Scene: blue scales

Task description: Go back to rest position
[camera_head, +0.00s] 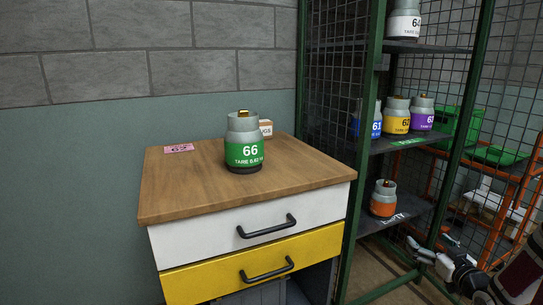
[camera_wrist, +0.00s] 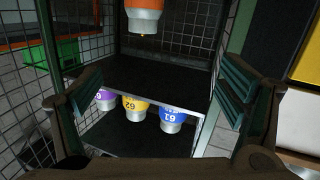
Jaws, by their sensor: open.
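My gripper (camera_head: 428,250) is at the lower right of the head view, in front of the shelf rack and below its lower shelf. In the wrist view its two fingers (camera_wrist: 160,95) stand wide apart with nothing between them. The wrist picture is upside down. The rack's canisters show beyond the fingers: an orange one (camera_wrist: 143,17), a yellow one (camera_wrist: 135,105), a blue one (camera_wrist: 172,118) and a purple one (camera_wrist: 105,98). The gripper appears apart from all of them.
A green-banded canister marked 66 (camera_head: 244,145) stands on the wooden cabinet top (camera_head: 190,190), near a pink label (camera_head: 179,148). The orange canister (camera_head: 383,198) stands on the rack's lower shelf. A green rack post (camera_head: 365,150) rises beside the cabinet. A green crate (camera_head: 462,122) is behind.

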